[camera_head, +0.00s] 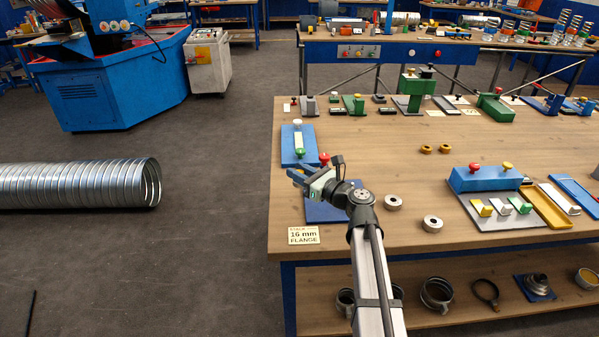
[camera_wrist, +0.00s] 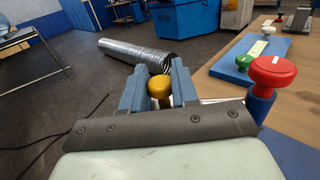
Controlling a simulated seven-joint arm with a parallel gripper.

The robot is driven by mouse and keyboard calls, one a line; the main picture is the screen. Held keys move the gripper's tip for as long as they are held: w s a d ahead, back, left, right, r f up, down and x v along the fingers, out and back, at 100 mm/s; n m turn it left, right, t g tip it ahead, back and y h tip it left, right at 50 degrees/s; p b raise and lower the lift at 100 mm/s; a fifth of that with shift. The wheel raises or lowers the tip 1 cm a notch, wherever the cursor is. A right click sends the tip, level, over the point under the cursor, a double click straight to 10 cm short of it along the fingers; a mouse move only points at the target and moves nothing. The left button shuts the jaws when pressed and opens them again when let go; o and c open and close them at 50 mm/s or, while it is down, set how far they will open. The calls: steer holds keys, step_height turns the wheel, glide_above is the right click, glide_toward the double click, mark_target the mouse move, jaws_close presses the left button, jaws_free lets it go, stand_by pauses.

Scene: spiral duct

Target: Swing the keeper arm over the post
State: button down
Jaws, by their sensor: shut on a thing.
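My gripper (camera_wrist: 159,90) is shut on a yellow knob (camera_wrist: 159,87), which shows between the two blue-grey fingers in the wrist view. I take the knob to be the keeper arm's handle; the arm beneath is mostly hidden by my gripper. A red knob (camera_wrist: 273,71) tops a blue upright (camera_wrist: 260,107), probably the post, just right of the fingers and apart from them. In the head view my gripper (camera_head: 293,175) is over the table's left edge, beside a blue baseplate (camera_head: 322,212). The red knob (camera_head: 324,158) shows just behind it.
A second blue plate (camera_head: 287,157) lies behind, with a pale bar, a white knob (camera_head: 297,122) and a green knob (camera_head: 300,153). A "16 mm flange" sign (camera_head: 303,236) is in front. A spiral duct (camera_head: 80,185) lies left.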

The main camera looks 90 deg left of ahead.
steer(key=shift+w+r, duration=0.15)
steer(key=w+d+n+g+h, duration=0.3)
steer(key=w+n+g+h, duration=0.2)
steer(key=n+h, duration=0.5)
steer(key=shift+w+d+n+h, duration=0.3)
steer(key=shift+w+h, duration=1.1)
steer(key=shift+h, duration=1.3)
steer(key=shift+r, duration=0.1)
steer(key=c, duration=1.2)
jaws_free()
steer(key=shift+o, duration=1.2)
